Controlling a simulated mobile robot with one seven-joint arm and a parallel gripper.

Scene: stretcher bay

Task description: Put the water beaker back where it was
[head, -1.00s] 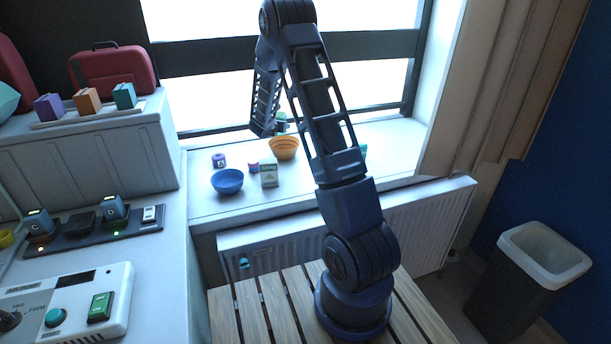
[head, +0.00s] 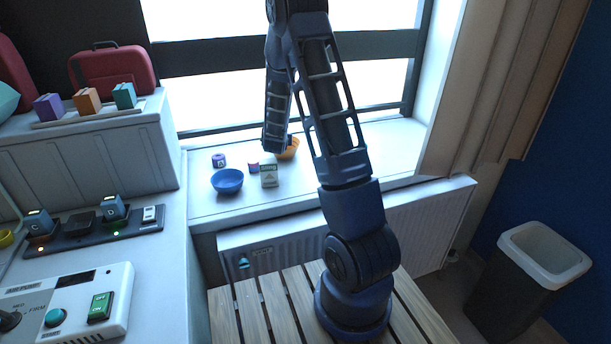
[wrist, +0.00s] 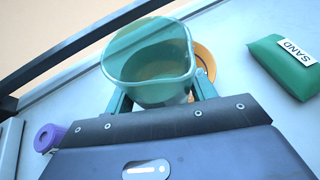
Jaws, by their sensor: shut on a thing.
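The water beaker (wrist: 150,62), teal and see-through with a wide rim, is between the fingers of my gripper (wrist: 160,96) in the wrist view. My gripper is shut on it. The beaker looks close to upright, and the orange bowl (wrist: 205,60) shows behind it. I cannot tell whether its base touches the sill. In the head view, my forearm hides the gripper and beaker, and the orange bowl (head: 290,149) is partly covered.
In the wrist view, a green SAND bag (wrist: 283,67) lies right of the beaker and a purple item (wrist: 48,138) lower left.

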